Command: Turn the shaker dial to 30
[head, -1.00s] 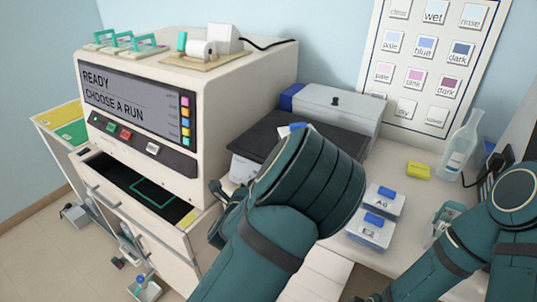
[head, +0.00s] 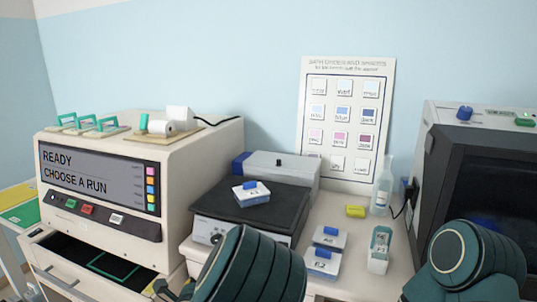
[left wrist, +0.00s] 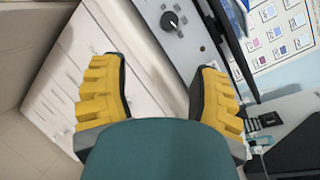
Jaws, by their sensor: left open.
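The shaker (head: 210,232) stands on the bench with a dark flat platform on top. In the head view, my left arm covers part of the shaker's front. My right arm shows at lower right, its gripper out of view.
A stainer (head: 100,185) with a lit screen and an open drawer stands left of the shaker. Labelled boxes (head: 323,262), a yellow block (head: 356,211) and a clear bottle (head: 382,190) stand to the right. A dark-fronted cabinet (head: 480,180) stands far right.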

